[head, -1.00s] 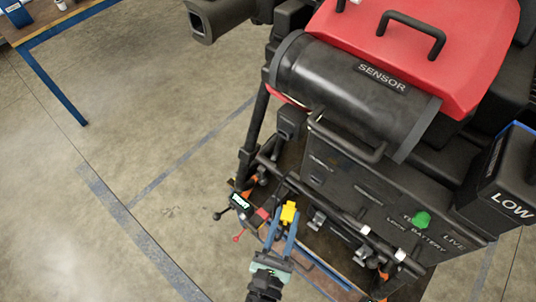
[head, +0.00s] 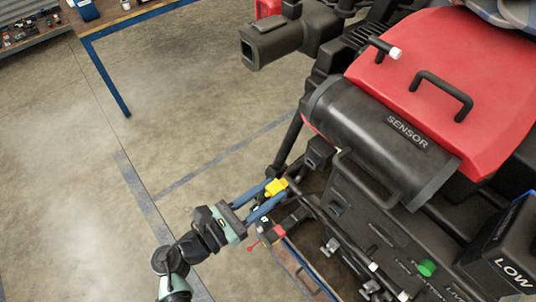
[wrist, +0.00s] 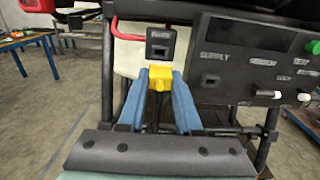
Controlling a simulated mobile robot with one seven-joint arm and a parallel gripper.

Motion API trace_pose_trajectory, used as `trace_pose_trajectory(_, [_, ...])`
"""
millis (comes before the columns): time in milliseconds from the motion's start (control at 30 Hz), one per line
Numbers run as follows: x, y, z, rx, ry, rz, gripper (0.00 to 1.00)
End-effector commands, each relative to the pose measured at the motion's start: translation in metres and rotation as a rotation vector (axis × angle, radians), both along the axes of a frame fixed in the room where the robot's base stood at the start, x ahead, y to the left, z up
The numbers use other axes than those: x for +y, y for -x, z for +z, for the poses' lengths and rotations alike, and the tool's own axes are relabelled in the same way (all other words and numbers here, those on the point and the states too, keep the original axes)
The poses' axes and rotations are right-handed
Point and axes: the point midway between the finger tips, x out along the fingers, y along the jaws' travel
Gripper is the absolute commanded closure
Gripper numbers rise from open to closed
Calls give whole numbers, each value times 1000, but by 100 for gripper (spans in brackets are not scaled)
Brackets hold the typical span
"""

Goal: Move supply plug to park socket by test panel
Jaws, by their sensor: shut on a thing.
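The supply plug is a yellow block (head: 276,187) held between the blue fingers of my gripper (head: 267,197). In the wrist view the yellow plug (wrist: 160,77) sits at the fingertips. Just above and beyond it is a small black box with a dark square opening (wrist: 161,42), its label too small to read. I cannot tell whether plug and box touch. The black test panel (wrist: 257,62) is to the right, with a SUPPLY label over a dark socket (wrist: 211,81). The panel's face is seen at a steep angle in the head view (head: 375,235).
The red and black drone with its SENSOR cylinder (head: 380,130) fills the right. A red-handled item (head: 265,236) lies near my gripper. Black frame bars (wrist: 268,135) stand around the panel. A blue-legged table (head: 105,75) is at the back left. The floor on the left is clear.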

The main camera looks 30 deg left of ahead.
Motion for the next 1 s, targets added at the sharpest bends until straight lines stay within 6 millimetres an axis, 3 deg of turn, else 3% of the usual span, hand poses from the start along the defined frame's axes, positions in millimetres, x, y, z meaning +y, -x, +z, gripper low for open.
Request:
trace_pose_trajectory(600, [-17, -46, 0, 2, -1, -1, 100])
trace_pose_trajectory(1000, [-20, -55, 0, 2, 0, 1, 100])
